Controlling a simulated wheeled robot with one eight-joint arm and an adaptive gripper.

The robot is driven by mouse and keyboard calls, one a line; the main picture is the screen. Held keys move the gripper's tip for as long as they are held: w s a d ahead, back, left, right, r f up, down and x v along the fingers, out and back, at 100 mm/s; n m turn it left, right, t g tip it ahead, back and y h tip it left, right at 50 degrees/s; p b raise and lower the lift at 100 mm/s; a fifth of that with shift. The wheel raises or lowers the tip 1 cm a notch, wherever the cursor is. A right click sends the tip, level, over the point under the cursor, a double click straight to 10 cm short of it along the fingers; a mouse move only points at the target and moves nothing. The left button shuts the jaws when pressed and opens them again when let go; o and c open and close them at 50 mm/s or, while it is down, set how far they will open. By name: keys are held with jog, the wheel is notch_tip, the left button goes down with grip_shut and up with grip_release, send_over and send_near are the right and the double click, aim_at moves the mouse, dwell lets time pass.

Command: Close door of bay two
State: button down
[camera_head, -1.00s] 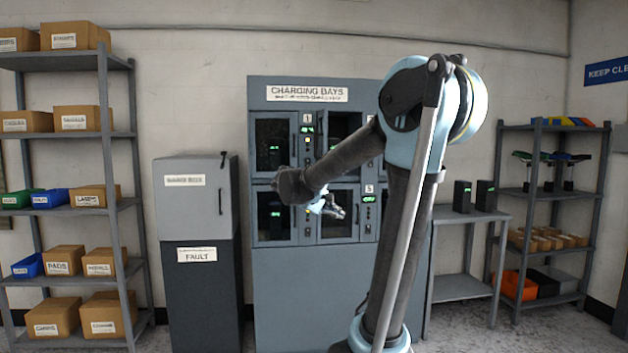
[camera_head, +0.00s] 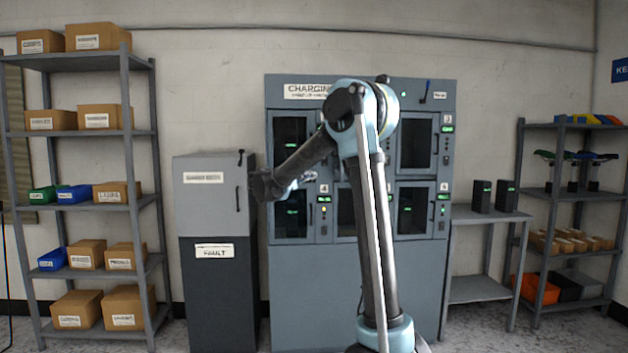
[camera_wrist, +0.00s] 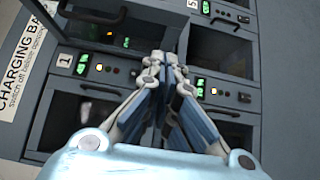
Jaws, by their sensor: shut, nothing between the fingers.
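The grey charging bay cabinet (camera_head: 360,275) stands ahead, with dark-windowed doors in two rows. Bay two, in the middle of the top row, is mostly hidden behind my arm in the head view, so I cannot tell its door's angle there. In the wrist view the bay two area (camera_wrist: 110,22) is at the upper left, beside the bay one label (camera_wrist: 64,60); a dark opening or window shows there. My gripper (camera_head: 308,178) is in front of the cabinet's left half, between the rows. In the wrist view its fingers (camera_wrist: 164,58) are together and empty.
The bay one door (camera_head: 290,140) and upper right door (camera_head: 416,147) look shut. A grey fault cabinet (camera_head: 213,280) stands close at left. A box shelf (camera_head: 140,135) is further left. A side table (camera_head: 485,216) and another shelf (camera_head: 530,190) stand at right.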

jog(key=w+d, duration=0.5)
jog(key=d, duration=0.5)
dwell(0.4)
